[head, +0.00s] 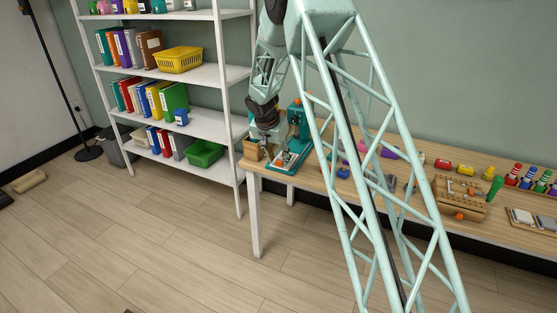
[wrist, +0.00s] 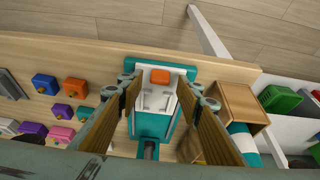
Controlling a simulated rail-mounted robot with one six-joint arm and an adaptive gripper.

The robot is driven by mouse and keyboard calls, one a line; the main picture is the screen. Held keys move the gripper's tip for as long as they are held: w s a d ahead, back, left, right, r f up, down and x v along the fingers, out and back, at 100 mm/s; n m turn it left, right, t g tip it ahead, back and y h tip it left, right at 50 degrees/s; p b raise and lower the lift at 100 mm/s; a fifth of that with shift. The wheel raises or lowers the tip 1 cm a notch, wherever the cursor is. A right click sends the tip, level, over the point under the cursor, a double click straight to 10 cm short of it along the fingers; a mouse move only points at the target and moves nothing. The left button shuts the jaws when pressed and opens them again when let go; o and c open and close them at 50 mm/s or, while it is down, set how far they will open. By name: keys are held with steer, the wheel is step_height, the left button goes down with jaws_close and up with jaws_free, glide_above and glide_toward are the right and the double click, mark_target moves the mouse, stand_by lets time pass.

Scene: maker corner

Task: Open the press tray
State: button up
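The press (head: 297,122) is a teal machine at the left end of the wooden table. Its light tray (head: 287,158) sits low at the front, and my arm partly covers the press. In the wrist view the white press tray (wrist: 157,101) lies in a teal frame with an orange handle (wrist: 160,76) at its outer end. I cannot tell how far the tray is out. My gripper (wrist: 158,88) is open, with one finger on each side of the tray and nothing held between them. Contact cannot be made out. In the head view my gripper (head: 266,139) is beside the press.
A wooden box (wrist: 238,104) stands close beside the press, near one finger. Several small coloured blocks (wrist: 75,87) lie on the table (wrist: 105,55) on the other side. A white shelf (head: 202,75) with books and baskets stands left of the table. The floor (head: 170,235) in front is clear.

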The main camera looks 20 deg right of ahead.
steer(key=v, duration=1.1)
steer(key=shift+s+a+r, duration=0.1)
steer(key=shift+r, duration=0.15)
stand_by(0.3)
steer(key=s+a+r+n+y, duration=0.1)
steer(key=s+r+n, duration=0.1)
steer(key=s+r, duration=1.15)
steer(key=s+a+r+n, duration=0.1)
steer(key=s+r+n, duration=0.1)
steer(key=s+r, duration=1.15)
steer(key=s+a+f+n+y, duration=0.1)
steer(key=s+a+n, duration=0.1)
steer(key=s, duration=1.7)
steer(key=s+a+n+y, duration=0.1)
steer(key=s+a+n, duration=0.1)
steer(key=s, duration=1.7)
steer(key=shift+a+f+n+t, duration=0.3)
steer(key=shift+a+f+t, duration=0.1)
steer(key=shift+a, duration=0.4)
